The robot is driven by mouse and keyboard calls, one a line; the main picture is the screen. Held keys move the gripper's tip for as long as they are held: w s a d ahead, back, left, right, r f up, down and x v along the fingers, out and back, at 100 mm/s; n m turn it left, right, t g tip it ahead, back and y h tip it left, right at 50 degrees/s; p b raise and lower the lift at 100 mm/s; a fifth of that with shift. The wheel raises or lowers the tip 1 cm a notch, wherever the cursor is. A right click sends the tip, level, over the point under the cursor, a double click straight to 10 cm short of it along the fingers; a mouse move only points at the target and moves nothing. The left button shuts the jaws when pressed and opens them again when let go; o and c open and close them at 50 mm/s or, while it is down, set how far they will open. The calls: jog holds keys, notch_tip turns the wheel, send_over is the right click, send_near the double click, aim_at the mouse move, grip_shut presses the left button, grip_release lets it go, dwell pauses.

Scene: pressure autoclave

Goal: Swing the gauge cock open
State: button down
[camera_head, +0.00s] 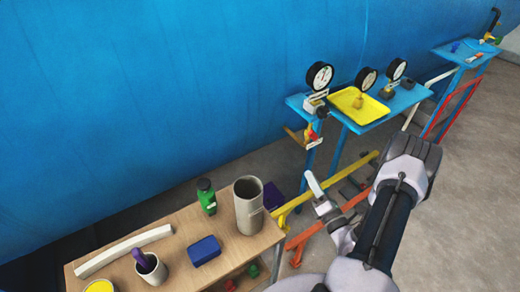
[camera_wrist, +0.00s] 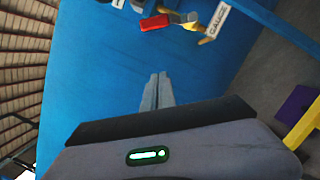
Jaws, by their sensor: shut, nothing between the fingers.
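The gauge cock (camera_head: 312,134) is a small red and yellow fitting below the left dial gauge (camera_head: 320,76), at the left end of the blue stand. In the wrist view its red part (camera_wrist: 155,22) lies near the top edge, with a white tag reading GAUGE (camera_wrist: 217,20) to its right. I cannot tell how far the cock is turned. My gripper (camera_head: 312,183) is below the cock in the head view and apart from it. In the wrist view my gripper (camera_wrist: 157,92) has its fingers together, empty, pointing towards the blue wall.
The blue stand (camera_head: 293,101) also carries a yellow tray (camera_head: 345,97) and two more gauges. A wooden table (camera_head: 120,227) at lower left holds a grey cylinder (camera_head: 249,208), a green bottle (camera_head: 207,197) and a blue box (camera_head: 204,251). Yellow and red rails run below the stand.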

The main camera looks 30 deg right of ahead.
aim_at(312, 137)
jog(key=w+d+r+b, duration=0.1)
jog(key=w+d+r, duration=0.3)
jog(key=w, duration=0.4)
jog(key=shift+w+d+b, duration=0.4)
jog(key=shift+d, duration=0.45)
jog(key=shift+r, duration=0.1)
jog(key=r+m+p, duration=0.1)
jog(key=p, duration=0.1)
jog(key=d+r+m+p, duration=0.1)
jog(key=p, duration=0.2)
jog(key=shift+m, duration=0.3)
jog(key=shift+w+d+r+m+g+h+p, duration=0.15)
jog(key=shift+d+r+m+p, duration=0.15)
jog(key=shift+d+m+p, duration=0.25)
jog(key=shift+s+d+r+m+g+h+p, duration=0.1)
jog(key=shift+d+r+m+g+p, duration=0.15)
jog(key=shift+d+p, duration=0.45)
jog(key=shift+w+d+r+m+g+h+p, duration=0.1)
jog(key=shift+d+r+m+p, duration=0.2)
jog(key=shift+d+m+p, duration=0.35)
jog(key=shift+r, duration=0.1)
